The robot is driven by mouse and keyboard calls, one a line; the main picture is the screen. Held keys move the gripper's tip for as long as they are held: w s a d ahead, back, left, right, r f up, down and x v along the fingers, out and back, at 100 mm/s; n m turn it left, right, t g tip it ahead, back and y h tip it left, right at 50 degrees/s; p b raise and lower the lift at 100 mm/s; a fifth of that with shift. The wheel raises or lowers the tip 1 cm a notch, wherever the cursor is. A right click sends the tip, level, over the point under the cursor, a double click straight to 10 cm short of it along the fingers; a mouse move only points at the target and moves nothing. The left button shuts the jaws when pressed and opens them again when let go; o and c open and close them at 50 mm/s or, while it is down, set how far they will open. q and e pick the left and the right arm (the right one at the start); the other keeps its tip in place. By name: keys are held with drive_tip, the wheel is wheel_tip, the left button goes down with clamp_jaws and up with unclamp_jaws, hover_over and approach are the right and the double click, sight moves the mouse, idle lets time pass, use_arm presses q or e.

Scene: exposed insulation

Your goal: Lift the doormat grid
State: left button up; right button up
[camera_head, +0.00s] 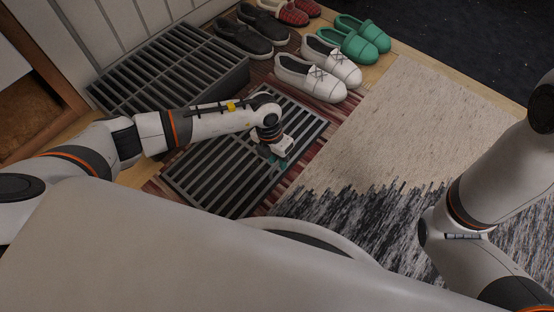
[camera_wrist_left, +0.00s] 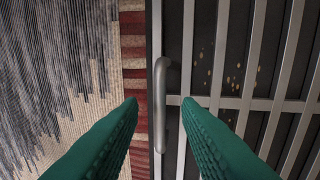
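The doormat grid (camera_head: 207,184) is a grey slatted metal grate lying flat on a red striped mat. My left gripper (camera_head: 277,158) is over the grid's right side, and my arm hides part of the grid. In the left wrist view the grid (camera_wrist_left: 245,103) fills the right half, with a grey bar handle (camera_wrist_left: 160,105) along its edge. The two green fingers of my left gripper (camera_wrist_left: 160,101) are apart, with the handle lined up between their tips. I cannot tell whether they touch it. My right arm shows at the right, but its gripper is out of view.
A second, taller slatted grate (camera_head: 165,65) stands against the wall at the upper left. White shoes (camera_head: 312,78), green shoes (camera_head: 362,40), dark shoes (camera_head: 243,40) and red shoes (camera_head: 290,12) sit beyond the grid. A beige and dark rug (camera_head: 415,125) lies flat to the right.

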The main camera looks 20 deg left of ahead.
use_arm(q)
clamp_jaws()
